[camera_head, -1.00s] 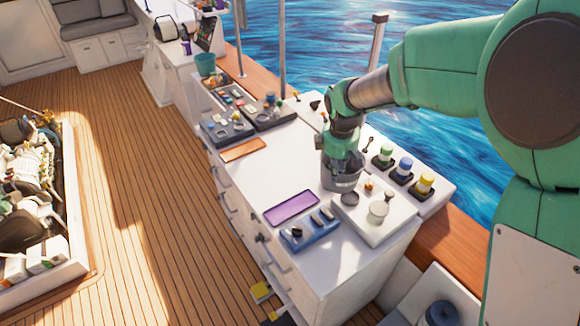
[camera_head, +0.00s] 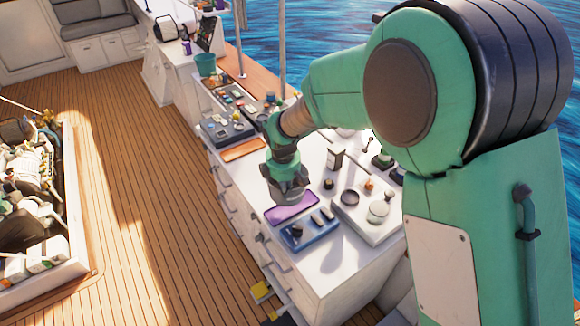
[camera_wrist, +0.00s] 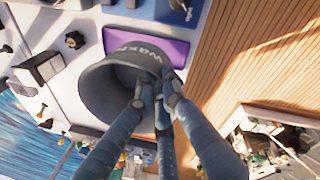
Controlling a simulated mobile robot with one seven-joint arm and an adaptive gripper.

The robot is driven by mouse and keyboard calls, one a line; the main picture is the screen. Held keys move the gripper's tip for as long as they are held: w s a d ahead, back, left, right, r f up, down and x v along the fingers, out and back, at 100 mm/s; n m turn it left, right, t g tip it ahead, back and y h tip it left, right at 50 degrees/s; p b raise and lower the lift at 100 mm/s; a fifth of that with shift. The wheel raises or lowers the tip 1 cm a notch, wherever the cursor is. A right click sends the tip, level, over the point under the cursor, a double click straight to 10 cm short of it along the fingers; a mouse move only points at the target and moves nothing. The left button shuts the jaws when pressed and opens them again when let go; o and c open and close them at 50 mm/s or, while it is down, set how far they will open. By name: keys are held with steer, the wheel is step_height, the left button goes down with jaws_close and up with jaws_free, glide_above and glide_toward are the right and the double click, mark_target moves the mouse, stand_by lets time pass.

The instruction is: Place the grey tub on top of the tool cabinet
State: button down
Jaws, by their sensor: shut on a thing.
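The grey tub (camera_wrist: 108,88) is a dark, round, open vessel with lettering near its rim. My gripper (camera_wrist: 162,98) is shut on its wall at the rim. In the head view the tub (camera_head: 290,192) hangs under my gripper (camera_head: 284,180), over or just behind the purple mat (camera_head: 292,214). The mat also shows beside the tub in the wrist view (camera_wrist: 150,48). I cannot tell whether the tub touches anything below. The tool cabinet (camera_head: 345,278) is white with drawers, and its top lies under the tub.
A blue tray (camera_head: 310,235) with small items is in front of the mat. A white board (camera_head: 366,222) with small parts and a dark box (camera_head: 336,158) stand to the right. An orange-brown mat (camera_head: 243,150) and grey trays lie behind. The top left of the purple mat is clear.

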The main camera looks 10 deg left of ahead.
steer(key=shift+w+f, duration=0.1)
steer(key=shift+f, duration=1.6)
steer(key=w+a, duration=0.4)
steer(key=w, duration=0.3)
steer(key=w+a+f, duration=0.1)
steer(key=w+a, duration=0.2)
steer(key=w, duration=0.4)
steer(key=shift+a+f+b, duration=0.2)
steer(key=shift+a+b, duration=0.2)
steer(key=shift+f, duration=0.1)
steer(key=shift+f, duration=1.8)
steer(key=c, duration=1.9)
jaws_free()
steer(key=shift+o, duration=0.2)
